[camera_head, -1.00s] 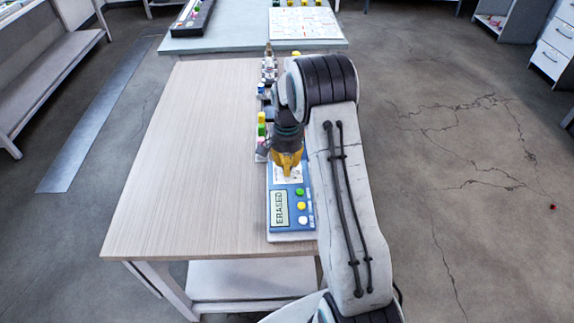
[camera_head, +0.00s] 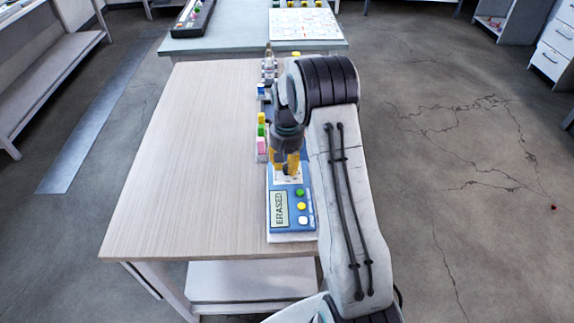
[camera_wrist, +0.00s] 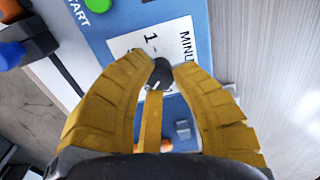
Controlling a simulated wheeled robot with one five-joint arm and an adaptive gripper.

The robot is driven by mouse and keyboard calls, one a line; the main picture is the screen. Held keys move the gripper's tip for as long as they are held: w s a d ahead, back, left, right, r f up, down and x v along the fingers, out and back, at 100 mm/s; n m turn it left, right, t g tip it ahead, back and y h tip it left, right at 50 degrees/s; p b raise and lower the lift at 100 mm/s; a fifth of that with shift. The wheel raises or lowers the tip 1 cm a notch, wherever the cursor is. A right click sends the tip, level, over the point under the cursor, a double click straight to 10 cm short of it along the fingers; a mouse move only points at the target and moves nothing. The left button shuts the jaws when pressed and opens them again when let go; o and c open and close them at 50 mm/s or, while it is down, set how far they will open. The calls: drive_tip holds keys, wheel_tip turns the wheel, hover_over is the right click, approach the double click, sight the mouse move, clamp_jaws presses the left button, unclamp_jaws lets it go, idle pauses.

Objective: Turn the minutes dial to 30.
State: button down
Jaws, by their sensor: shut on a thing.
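The blue control panel (camera_head: 279,234) lies on the wooden table, with a display reading "ERASED" (camera_head: 280,208) and green, yellow and white buttons. The minutes dial (camera_wrist: 162,72) is a small dark knob with a light mark, on a white label with "MINU" and a "1" readable. The rest of its scale is hidden by my fingers. My gripper (camera_wrist: 161,68) has its yellow fingertips closed on the dial from both sides. In the head view my gripper (camera_head: 287,168) points down over the panel's far part and hides the dial.
A rack (camera_head: 262,145) with pink, green and yellow blocks stands just beyond the panel, with small bottles farther back. The table's left side (camera_head: 190,150) is clear. A second table with a white chart (camera_head: 305,24) stands behind.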

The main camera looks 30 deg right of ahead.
sight(287, 166)
drive_tip(key=shift+s+f, duration=0.1)
drive_tip(key=shift+f, duration=0.05)
drive_tip(key=c, duration=1)
unclamp_jaws()
wheel_tip(287, 166, up, 12)
drive_tip(key=shift+r, duration=0.1)
idle(0.5)
